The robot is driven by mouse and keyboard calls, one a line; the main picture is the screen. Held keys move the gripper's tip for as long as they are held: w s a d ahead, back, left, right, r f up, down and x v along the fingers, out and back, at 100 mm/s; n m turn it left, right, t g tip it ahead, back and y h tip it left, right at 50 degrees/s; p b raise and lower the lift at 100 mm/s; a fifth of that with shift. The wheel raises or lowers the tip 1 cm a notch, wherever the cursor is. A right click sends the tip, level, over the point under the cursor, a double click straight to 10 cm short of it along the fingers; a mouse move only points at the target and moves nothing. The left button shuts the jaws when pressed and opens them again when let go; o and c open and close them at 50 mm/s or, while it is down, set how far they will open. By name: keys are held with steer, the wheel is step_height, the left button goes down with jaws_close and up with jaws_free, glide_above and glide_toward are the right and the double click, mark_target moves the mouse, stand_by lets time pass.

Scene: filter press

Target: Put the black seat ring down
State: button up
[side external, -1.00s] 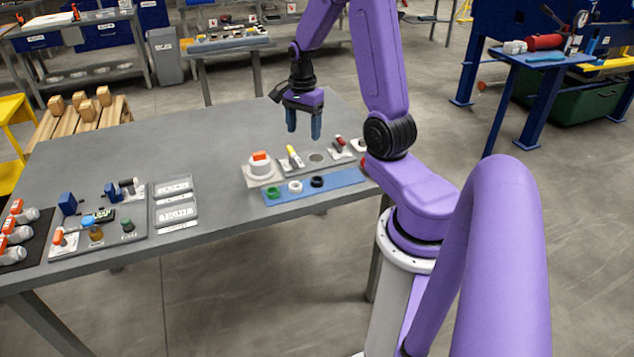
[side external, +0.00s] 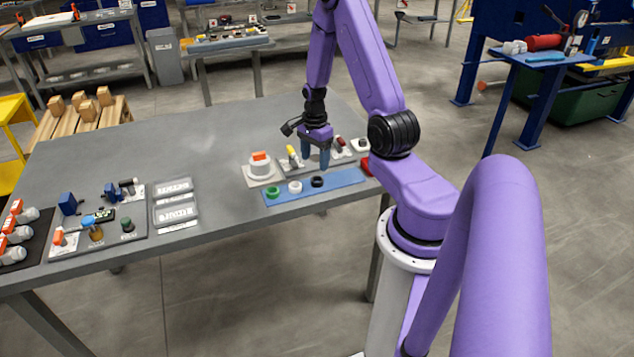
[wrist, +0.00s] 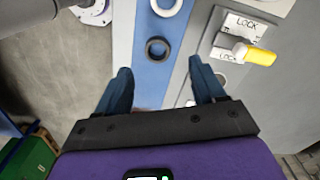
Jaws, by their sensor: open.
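The black seat ring (side external: 317,184) lies flat on the blue strip (side external: 343,181), to the right of a white ring (side external: 295,187) and a green ring (side external: 272,193). My gripper (side external: 315,163) is open and empty, with its fingers pointing down above the table near the black ring. In the wrist view the black ring (wrist: 149,50) lies on the blue strip (wrist: 153,85), just beyond the gap between my open fingertips (wrist: 159,68). The fingers do not appear to touch it. The white ring shows partly at the top edge.
Behind the strip a grey plate carries a yellow-handled lock piece (side external: 292,153) and a red-tipped piece (side external: 340,142). A white block with an orange top (side external: 260,165) stands to the left. The back of the table is clear.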

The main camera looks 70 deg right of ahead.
steer(key=shift+s+f, duration=0.15)
steer(key=shift+f, duration=1.6)
steer(key=shift+s+f, duration=0.15)
steer(key=shift+f, duration=1.6)
steer(key=c, duration=1.2)
steer(key=shift+d+r, duration=0.1)
steer(key=shift+r, duration=0.1)
